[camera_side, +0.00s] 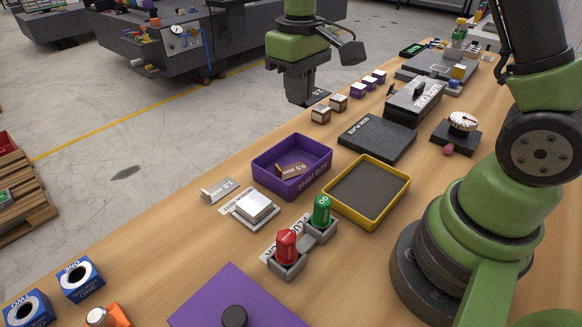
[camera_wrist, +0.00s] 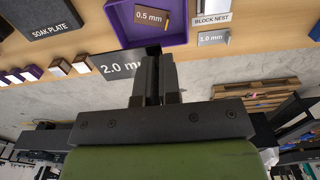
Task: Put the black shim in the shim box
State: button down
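The black shim (camera_side: 317,97), marked 2.0, is in my gripper (camera_side: 302,98), in the air over the far-left edge of the bench in the side view. In the wrist view the black shim (camera_wrist: 122,63) sticks out to the left of the fingers of my gripper (camera_wrist: 153,62), which look shut on its end; the exact grip is hidden. The purple shim box (camera_side: 266,179) stands open on the bench, nearer the side camera than my gripper. It also shows at the top of the wrist view (camera_wrist: 182,22). A tan 0.5 mm shim (camera_side: 291,171) lies in it.
A silver 1.0 mm shim (camera_side: 219,191) and a block nest (camera_side: 253,209) lie beside the box. A yellow-rimmed tray (camera_side: 399,197) and the dark soak plate (camera_side: 377,138) are to its right. Small blocks (camera_side: 338,103) line the bench edge near my gripper.

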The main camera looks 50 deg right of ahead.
jog(key=w+d+f, duration=0.2)
jog(key=w+f, duration=0.1)
jog(key=f, duration=0.5)
send_over(292, 171)
notch_tip(292, 171, down, 6)
jog(key=shift+r, duration=0.2)
notch_tip(292, 171, down, 5)
jog(key=shift+r, duration=0.1)
jog(key=c, duration=1.3)
grip_release()
